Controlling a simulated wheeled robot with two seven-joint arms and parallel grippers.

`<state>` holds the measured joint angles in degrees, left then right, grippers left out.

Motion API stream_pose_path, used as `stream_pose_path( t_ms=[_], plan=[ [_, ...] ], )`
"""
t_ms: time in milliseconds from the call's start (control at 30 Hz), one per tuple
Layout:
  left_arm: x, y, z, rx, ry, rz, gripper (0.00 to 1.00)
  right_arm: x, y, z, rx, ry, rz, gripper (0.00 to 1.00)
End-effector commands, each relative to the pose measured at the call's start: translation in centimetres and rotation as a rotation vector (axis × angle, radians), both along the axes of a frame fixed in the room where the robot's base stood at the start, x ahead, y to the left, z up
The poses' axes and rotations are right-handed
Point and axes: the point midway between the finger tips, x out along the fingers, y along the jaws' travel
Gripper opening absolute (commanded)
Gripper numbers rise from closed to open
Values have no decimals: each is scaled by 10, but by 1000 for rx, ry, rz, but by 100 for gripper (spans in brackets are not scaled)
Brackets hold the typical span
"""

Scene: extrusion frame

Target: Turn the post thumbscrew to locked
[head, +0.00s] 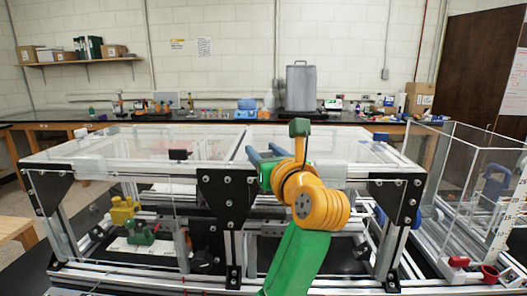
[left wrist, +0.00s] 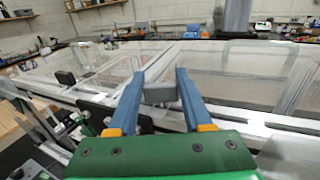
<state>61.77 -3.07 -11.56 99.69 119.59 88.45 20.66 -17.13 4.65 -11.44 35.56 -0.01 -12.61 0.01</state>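My left gripper (head: 262,153) is open, above the top front rail of the extrusion frame (head: 212,180), right of its middle upright. In the left wrist view its two blue fingers (left wrist: 160,73) stand apart. A small grey block (left wrist: 160,93) shows between them; I cannot tell how far below it lies. I cannot tell for certain which part is the post thumbscrew. My right gripper is not in view.
Clear panels cover the frame's top. Yellow (head: 124,211) and green (head: 141,233) fixtures sit inside at left. A clear box (head: 470,175) stands at right, with a red knob (head: 458,262) near its foot.

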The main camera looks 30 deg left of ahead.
Motion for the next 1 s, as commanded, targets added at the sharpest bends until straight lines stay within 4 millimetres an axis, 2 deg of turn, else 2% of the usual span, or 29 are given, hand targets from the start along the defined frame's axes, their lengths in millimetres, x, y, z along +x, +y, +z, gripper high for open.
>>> stream_pose_path(
  t_ms=[167,300,500,833,867,933,967,1000],
  plan=[
    [0,0,-1,-4,0,-25,0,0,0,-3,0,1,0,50],
    [-1,0,-4,-12,-4,-189,0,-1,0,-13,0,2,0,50],
    [0,1,-1,-4,-2,-374,0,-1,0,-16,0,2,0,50],
    [0,0,0,1,1,-399,0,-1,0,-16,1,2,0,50],
    [0,0,0,1,1,-399,55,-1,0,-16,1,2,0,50],
    [0,0,0,1,1,-399,74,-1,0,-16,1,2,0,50],
    [0,0,0,1,1,-399,80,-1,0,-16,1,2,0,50],
    [0,0,0,1,1,-398,80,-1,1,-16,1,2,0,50]
  ],
)
